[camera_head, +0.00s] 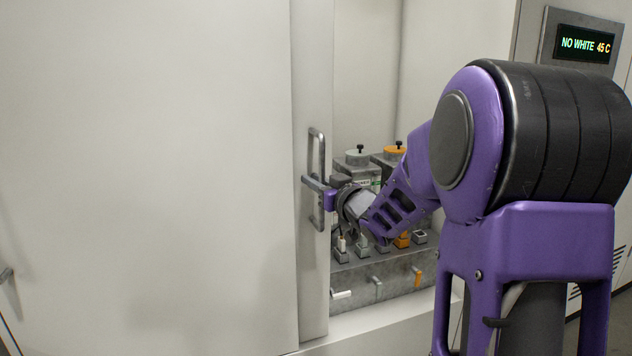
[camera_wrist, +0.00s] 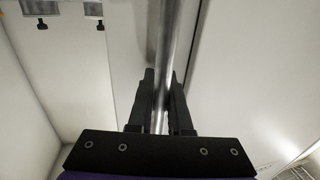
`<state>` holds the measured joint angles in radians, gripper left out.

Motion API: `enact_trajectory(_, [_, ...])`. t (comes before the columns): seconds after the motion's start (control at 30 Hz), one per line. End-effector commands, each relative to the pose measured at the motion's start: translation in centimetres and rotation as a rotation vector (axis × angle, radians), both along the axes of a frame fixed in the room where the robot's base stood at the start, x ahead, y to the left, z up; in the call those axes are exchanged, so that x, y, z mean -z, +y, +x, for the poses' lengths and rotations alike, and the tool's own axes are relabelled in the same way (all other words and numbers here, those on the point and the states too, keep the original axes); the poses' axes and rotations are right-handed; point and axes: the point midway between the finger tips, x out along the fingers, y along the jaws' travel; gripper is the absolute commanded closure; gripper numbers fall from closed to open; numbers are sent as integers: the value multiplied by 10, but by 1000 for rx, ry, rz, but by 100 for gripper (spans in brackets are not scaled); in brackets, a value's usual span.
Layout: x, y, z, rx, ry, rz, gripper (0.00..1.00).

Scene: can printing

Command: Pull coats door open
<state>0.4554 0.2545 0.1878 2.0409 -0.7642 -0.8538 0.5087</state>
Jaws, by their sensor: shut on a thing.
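The coats door (camera_head: 308,260) is a white panel, and an opening shows to its right in the head view. Its upright metal bar handle (camera_head: 317,145) stands near the door's right edge. My gripper (camera_head: 318,188) is at the handle's middle and shut on it. In the wrist view the handle (camera_wrist: 168,40) runs between the two dark fingers of my gripper (camera_wrist: 160,90). The door's pale surface (camera_wrist: 130,50) lies behind it. The far fingertips are partly hidden by the handle.
Inside the opening are several canisters, one with an orange lid (camera_head: 395,149), above a grey shelf front (camera_head: 360,283). A large white panel (camera_head: 150,150) fills the left. A display reading "NO WHITE 45 C" (camera_head: 585,45) is at the upper right.

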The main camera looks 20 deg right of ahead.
Motion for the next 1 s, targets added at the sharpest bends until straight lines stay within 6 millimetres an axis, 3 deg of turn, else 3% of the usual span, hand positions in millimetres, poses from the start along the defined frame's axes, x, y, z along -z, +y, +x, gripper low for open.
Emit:
enact_trajectory(0.57, [1, 1, 0, 0, 2, -1, 100])
enact_trajectory(0.6, [1, 1, 0, 0, 2, -1, 81])
enact_trajectory(0.77, [0, 0, 0, 1, 1, 0, 53])
enact_trajectory(1.0, [0, 0, 0, 1, 0, 0, 53])
